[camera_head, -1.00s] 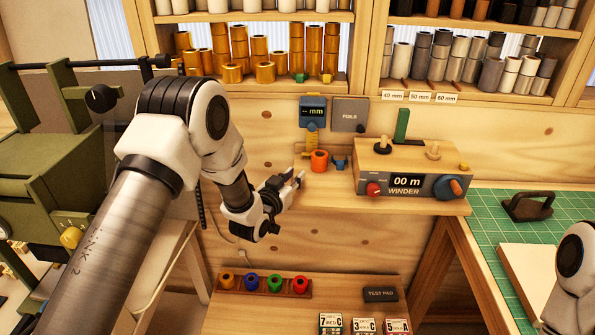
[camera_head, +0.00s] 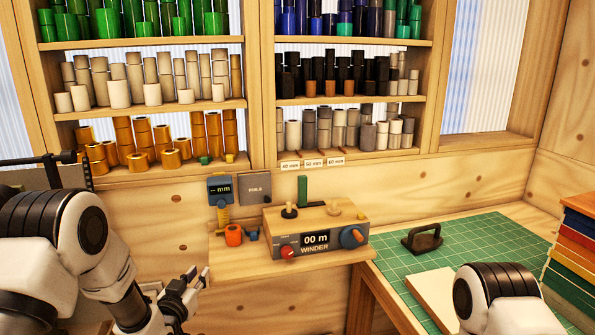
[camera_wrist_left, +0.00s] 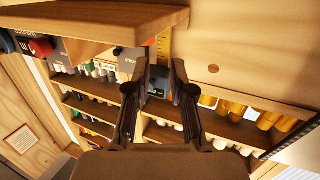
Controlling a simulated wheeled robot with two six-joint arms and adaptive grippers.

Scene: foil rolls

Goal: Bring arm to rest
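My left gripper (camera_head: 194,283) hangs in the lower left of the head view, in front of and just left of the winder's wooden ledge. Its two fingers are apart, with nothing between them. The left wrist view also shows the open fingers (camera_wrist_left: 162,72), with the wall gauge and roll shelves beyond the gap. The winder (camera_head: 315,232) sits on the ledge, its display reading "00 m". Of my right arm (camera_head: 495,298), only a black and white joint shows at the lower right; its gripper is out of frame.
An orange roll (camera_head: 233,234) stands beside the gauge (camera_head: 221,190). Shelves of foil rolls (camera_head: 150,108) line the back wall. A green cutting mat (camera_head: 480,240) at right bears a dark handled tool (camera_head: 422,239) and a pale board (camera_head: 432,290). Stacked coloured boxes (camera_head: 575,245) stand far right.

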